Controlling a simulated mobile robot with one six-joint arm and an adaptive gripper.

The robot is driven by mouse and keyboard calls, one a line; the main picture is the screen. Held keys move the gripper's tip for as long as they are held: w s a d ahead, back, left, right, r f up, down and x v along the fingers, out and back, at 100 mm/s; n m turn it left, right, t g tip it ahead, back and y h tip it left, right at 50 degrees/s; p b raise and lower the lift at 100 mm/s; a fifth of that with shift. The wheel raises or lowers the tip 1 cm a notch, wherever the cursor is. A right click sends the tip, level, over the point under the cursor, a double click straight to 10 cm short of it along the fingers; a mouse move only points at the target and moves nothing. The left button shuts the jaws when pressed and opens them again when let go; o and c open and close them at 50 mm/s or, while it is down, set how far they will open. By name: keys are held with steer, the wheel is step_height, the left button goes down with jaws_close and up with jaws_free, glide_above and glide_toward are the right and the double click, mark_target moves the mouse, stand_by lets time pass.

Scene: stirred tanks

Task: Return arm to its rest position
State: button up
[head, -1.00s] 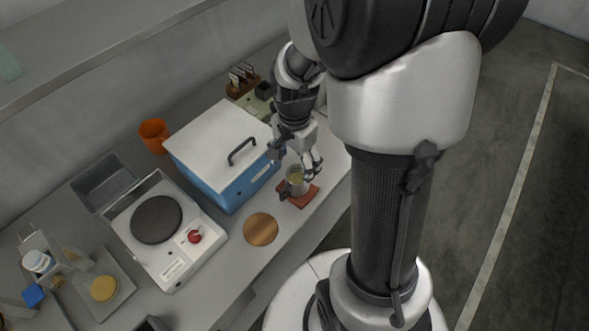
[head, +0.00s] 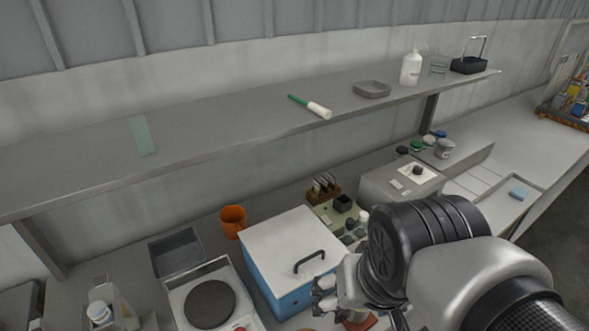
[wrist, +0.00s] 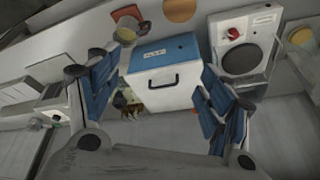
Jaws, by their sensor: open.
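My gripper (wrist: 158,66) is open and empty in the wrist view, its blue-padded fingers spread wide on either side of a blue box with a white lid (wrist: 166,82). In the head view my gripper (head: 326,292) shows only partly at the box's right side, behind my arm. A cup with yellowish contents (wrist: 126,35) stands on a red-brown mat (wrist: 124,13), apart from the fingers. In the head view, a sliver of the mat (head: 361,323) shows below my arm and the cup is mostly hidden.
The box (head: 270,285) stands right of a hotplate (head: 209,303) and near an orange cup (head: 233,221). A grey bin (head: 177,255) is behind the hotplate. A shelf (head: 215,125) runs above the bench, holding a bottle (head: 411,68) and a tray (head: 371,89). A wooden disc (wrist: 180,9) lies beyond the box.

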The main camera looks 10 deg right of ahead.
steer(key=shift+s+a+r+n+t, duration=0.15)
steer(key=shift+s+a+n, duration=0.1)
steer(key=shift+s+n, duration=0.35)
steer(key=shift+s+a+r+n+t, duration=0.15)
steer(key=shift+s+a+n, duration=0.05)
steer(key=shift+s+n, duration=0.35)
stand_by(0.5)
